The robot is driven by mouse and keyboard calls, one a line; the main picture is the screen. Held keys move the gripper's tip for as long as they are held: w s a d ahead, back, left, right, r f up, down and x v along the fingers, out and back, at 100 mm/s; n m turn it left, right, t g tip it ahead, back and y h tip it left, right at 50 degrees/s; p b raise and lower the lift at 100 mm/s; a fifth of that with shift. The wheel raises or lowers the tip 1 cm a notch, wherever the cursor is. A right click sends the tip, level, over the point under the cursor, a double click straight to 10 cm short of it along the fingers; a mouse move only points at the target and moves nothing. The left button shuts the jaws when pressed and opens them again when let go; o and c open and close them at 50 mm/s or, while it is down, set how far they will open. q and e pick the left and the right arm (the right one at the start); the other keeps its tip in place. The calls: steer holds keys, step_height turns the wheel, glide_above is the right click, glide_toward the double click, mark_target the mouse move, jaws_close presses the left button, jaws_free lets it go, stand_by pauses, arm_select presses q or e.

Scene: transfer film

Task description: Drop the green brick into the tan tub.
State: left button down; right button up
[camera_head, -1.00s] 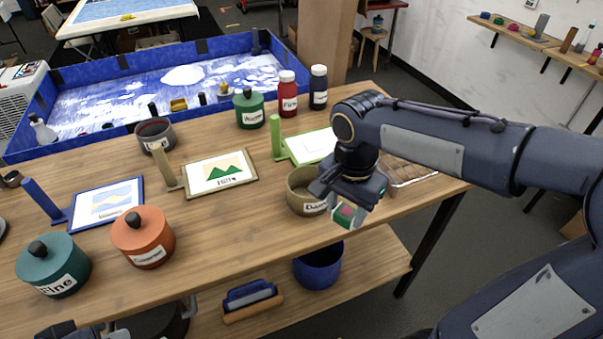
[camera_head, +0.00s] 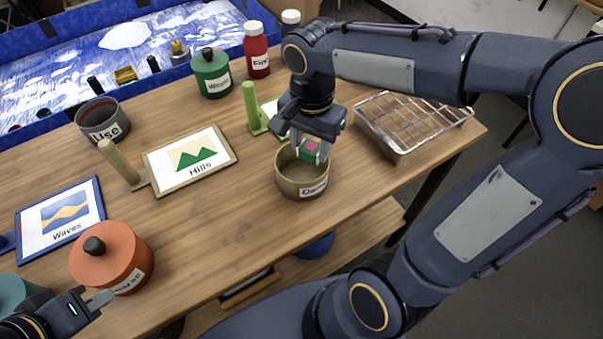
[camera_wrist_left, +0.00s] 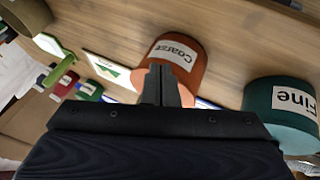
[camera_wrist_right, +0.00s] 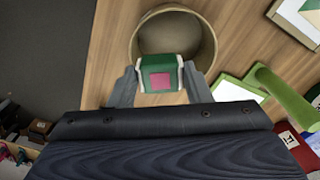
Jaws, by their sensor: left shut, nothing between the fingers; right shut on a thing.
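The green brick (camera_head: 311,150) has a pink square on its face and pale sides. My right gripper (camera_head: 308,149) is shut on it and holds it over the far part of the tan tub (camera_head: 290,183). In the right wrist view the brick (camera_wrist_right: 161,73) sits between the fingertips, overlapping the opening of the tub (camera_wrist_right: 203,42). The tub stands upright on the table, and the part of its inside that I see is bare. My left gripper (camera_head: 103,298) is shut and empty, close to the orange lidded pot; its fingers (camera_wrist_left: 161,84) also show in the left wrist view.
A wire rack (camera_head: 412,120) stands right of the tub. A green stand (camera_head: 253,108) is behind it, and a framed hills picture (camera_head: 190,160) lies to its left. The orange pot (camera_head: 112,257) and waves picture (camera_head: 61,218) are at left. Table between pot and tub is clear.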

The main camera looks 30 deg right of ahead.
steer(key=shift+f+b, duration=0.75)
steer(key=shift+f, duration=0.6)
steer(key=o, duration=1)
steer(key=shift+o, duration=0.2)
steer(key=shift+r, duration=0.15)
step_height(320, 180, up, 8)
steer(key=shift+f+p, duration=0.2)
steer(key=shift+p, duration=0.1)
steer(key=shift+s, duration=0.15)
steer(key=s+f+n+t+y, duration=0.3)
steer(key=s+f+n+t, duration=0.2)
steer(key=s+f+n, duration=0.2)
steer(key=s+n, duration=0.2)
steer(key=s, duration=0.2)
steer(key=shift+s+a+f+n+t+y, duration=0.2)
steer(key=shift+a+f+n+t+y, duration=0.1)
steer(key=shift+a+n+y, duration=0.1)
